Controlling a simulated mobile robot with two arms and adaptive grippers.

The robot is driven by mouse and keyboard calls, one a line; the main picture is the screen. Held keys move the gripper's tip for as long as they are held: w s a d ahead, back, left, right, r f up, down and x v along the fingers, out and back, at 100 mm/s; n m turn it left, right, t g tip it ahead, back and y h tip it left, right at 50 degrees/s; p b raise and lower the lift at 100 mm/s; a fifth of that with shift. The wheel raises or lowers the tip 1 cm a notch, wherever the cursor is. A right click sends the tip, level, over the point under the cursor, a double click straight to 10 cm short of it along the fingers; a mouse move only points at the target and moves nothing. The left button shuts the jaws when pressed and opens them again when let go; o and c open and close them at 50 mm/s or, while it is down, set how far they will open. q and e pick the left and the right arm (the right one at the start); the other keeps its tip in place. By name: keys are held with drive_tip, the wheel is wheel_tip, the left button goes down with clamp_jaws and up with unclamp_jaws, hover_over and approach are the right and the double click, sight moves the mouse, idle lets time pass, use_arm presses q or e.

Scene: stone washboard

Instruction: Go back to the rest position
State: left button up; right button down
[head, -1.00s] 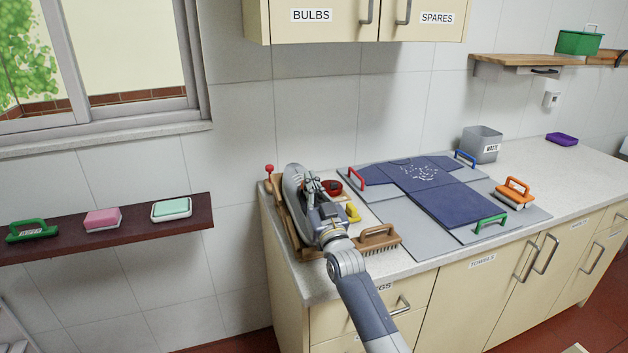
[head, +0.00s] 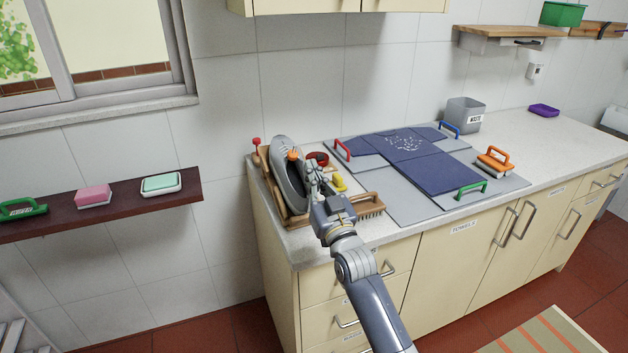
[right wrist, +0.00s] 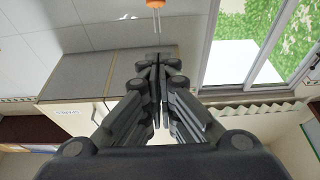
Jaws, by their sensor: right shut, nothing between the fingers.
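My right gripper (head: 314,180) is over the left end of the counter, in front of a grey shoe-like object (head: 285,168) that leans in a wooden rack (head: 262,178). In the right wrist view the fingers of my right gripper (right wrist: 157,65) are together with nothing between them. An orange-tipped thing (right wrist: 155,4) shows beyond the fingertips; its orange end also shows in the head view (head: 294,154). My left gripper is not in view.
On the counter (head: 560,140) are a wooden brush (head: 368,203), a yellow item (head: 339,182), a folding board with blue cloth (head: 445,174), an orange-handled brush (head: 494,161) and a grey waste bin (head: 465,114). A dark shelf (head: 125,198) holds several items at left.

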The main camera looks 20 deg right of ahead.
drive_tip(key=s+a+f+n+g, duration=0.1)
drive_tip(key=s+f+g, duration=0.3)
drive_tip(key=s+f, duration=0.45)
drive_tip(key=s+a+f+g, duration=0.2)
drive_tip(key=s+f+g, duration=0.35)
drive_tip(key=f, duration=0.55)
drive_tip(key=s+f+g, duration=0.3)
drive_tip(key=s, duration=0.6)
drive_tip(key=s+f+g, duration=0.3)
drive_tip(key=s, duration=0.7)
drive_tip(key=s+f+g, duration=0.3)
drive_tip(key=s, duration=0.6)
wheel_tip(320, 180, down, 25)
drive_tip(key=s+g, duration=0.1)
drive_tip(key=s, duration=0.1)
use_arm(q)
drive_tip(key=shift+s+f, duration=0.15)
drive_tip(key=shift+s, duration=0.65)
use_arm(e)
drive_tip(key=s+d+f, duration=0.1)
drive_tip(key=s+f, duration=0.7)
drive_tip(key=s+d+f+n+g, duration=0.1)
drive_tip(key=s+d+f, duration=0.1)
drive_tip(key=s+f, duration=0.6)
drive_tip(key=shift+s+d+f+h, duration=0.25)
drive_tip(key=shift+s+f+h, duration=0.15)
drive_tip(key=shift+f, duration=0.15)
